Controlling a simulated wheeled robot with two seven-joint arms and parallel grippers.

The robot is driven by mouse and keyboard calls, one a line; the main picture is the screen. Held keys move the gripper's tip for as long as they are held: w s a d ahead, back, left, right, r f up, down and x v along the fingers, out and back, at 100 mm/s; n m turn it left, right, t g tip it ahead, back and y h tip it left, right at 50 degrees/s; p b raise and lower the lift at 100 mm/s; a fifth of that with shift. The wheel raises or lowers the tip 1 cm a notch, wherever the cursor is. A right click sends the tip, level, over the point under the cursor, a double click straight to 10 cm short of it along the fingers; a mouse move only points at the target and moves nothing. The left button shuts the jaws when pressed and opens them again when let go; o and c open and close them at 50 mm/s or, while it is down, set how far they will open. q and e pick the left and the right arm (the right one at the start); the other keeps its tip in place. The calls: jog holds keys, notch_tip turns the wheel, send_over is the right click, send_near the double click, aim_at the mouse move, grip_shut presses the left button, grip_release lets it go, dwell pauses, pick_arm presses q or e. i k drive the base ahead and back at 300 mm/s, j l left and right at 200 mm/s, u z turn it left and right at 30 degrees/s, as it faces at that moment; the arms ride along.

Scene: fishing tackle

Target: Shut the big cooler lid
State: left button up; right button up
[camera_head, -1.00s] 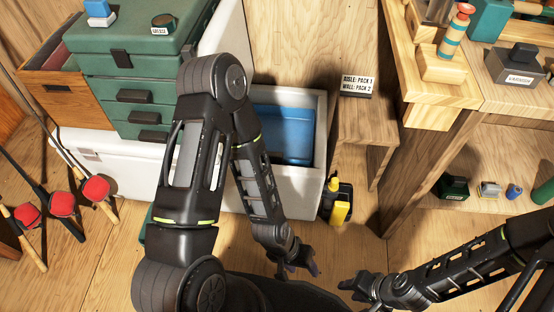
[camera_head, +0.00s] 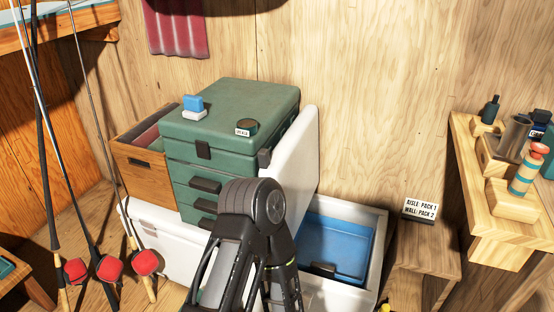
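The big white cooler (camera_head: 158,243) stands on the floor along the wall. Its right part is open, with a pale rim and a blue tray (camera_head: 345,240) inside. The white lid (camera_head: 303,160) stands raised and slightly tilted, beside the right side of the green tackle box. My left arm crosses in front of the cooler at the bottom middle, its elbow before the drawers and lower lid, hiding part of the cooler front. Neither gripper shows now; both lie outside the head view.
The green tackle box (camera_head: 225,131) with drawers sits on the cooler's left part. Fishing rods (camera_head: 110,267) with red reels stand at the left. A wooden stool (camera_head: 424,246) with a label sign (camera_head: 420,209) stands right of the cooler. A wooden shelf (camera_head: 478,190) stands far right.

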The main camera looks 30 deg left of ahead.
aim_at(293, 162)
jog(key=u, duration=1.05)
